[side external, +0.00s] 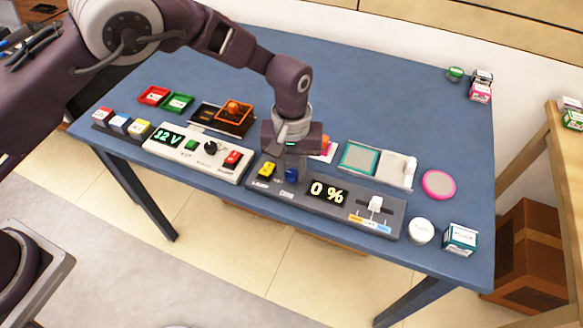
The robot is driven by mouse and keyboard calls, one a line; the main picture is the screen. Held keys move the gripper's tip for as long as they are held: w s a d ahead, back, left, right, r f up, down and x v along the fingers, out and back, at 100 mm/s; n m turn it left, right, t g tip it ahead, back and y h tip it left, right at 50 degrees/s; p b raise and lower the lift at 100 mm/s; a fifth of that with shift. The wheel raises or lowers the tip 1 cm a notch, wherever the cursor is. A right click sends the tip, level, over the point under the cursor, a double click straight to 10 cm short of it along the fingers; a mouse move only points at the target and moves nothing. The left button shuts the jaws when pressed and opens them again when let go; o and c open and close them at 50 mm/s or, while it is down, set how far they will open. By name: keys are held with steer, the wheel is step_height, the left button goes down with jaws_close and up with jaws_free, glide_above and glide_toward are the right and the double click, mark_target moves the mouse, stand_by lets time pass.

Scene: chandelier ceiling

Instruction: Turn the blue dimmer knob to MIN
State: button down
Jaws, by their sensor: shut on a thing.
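The panel also carries a yellow switch (267,170) to the left of the knob and a white slider (375,204) to the right. The small labels on the panel are too small to read.
A white panel (197,151) reading 12 V stands close on the left. Behind are red and green trays (179,103) and a scale-like device (377,163). A white round jar (420,231) and a teal box (460,239) stand at the right.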

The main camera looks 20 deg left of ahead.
mark_target(291, 175)
steer(key=c, duration=1.1)
jaws_free()
step_height(291, 175, up, 7)
steer(key=shift+r, duration=0.1)
